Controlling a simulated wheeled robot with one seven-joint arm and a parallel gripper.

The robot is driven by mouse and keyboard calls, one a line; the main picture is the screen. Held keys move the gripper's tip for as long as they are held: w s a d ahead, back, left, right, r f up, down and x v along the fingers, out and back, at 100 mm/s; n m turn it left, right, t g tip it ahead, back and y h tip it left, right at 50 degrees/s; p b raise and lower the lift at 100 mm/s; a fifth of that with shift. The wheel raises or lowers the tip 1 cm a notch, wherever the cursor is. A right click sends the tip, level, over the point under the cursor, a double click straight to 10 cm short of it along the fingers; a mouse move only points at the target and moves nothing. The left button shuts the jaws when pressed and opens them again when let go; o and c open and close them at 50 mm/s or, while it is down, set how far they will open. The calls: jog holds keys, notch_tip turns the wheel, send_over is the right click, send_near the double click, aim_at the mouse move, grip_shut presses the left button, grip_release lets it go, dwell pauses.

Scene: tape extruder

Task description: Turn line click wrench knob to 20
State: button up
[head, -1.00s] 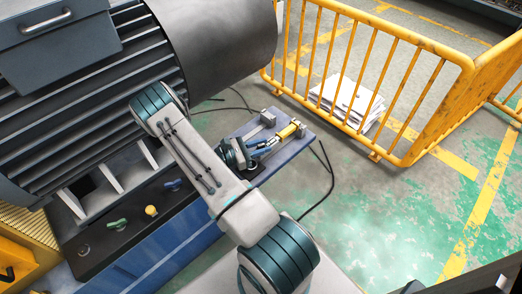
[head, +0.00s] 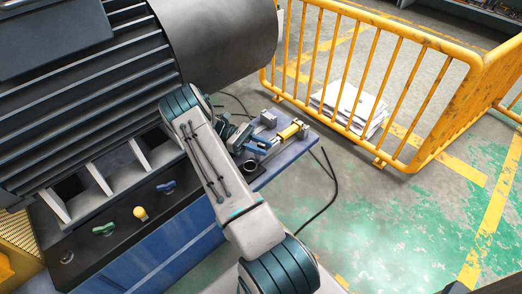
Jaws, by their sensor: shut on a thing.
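A yellow cylindrical part (head: 289,131) lies at the far end of a small tool set-up on the blue bench, with grey metal parts beside it. I take this to be the click wrench, but its knob and scale are too small to read. My gripper (head: 266,141) is low over the bench, at the near left end of this set-up, and is shut on a part of it that I take to be the knob. My forearm and wrist partly hide the grip. A blue part (head: 256,147) shows close to the fingers.
A dark ring-shaped part (head: 250,169) stands on the bench near my wrist. Green (head: 103,229), yellow (head: 140,213) and blue (head: 166,187) handles sit on the dark ledge at left. A large motor (head: 215,40) overhangs the bench. A yellow fence (head: 420,168) stands at right.

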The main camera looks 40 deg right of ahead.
aim_at(263, 144)
jog(key=shift+m+g+y+b, duration=0.3)
jog(key=shift+m+g+y, duration=0.1)
jog(key=shift+m+y, duration=0.4)
jog(key=shift+y, duration=0.4)
jog(key=o, duration=0.6)
jog(key=shift+r, duration=0.3)
jog(key=r, duration=0.2)
jog(key=r+p, duration=0.1)
jog(key=r, duration=0.1)
jog(key=shift+s+d+r, duration=0.1)
jog(key=shift+s+r, duration=0.05)
jog(key=shift+s, duration=0.05)
jog(key=s+d+r+p, duration=0.1)
jog(key=s+r, duration=0.1)
jog(key=s, duration=0.1)
jog(key=s+d+r+p, duration=0.1)
jog(key=s+d+r, duration=0.1)
jog(key=s, duration=0.1)
jog(key=s+d+r+p, duration=0.1)
jog(key=s+d+r, duration=0.1)
jog(key=s, duration=0.2)
jog(key=shift+d, duration=0.1)
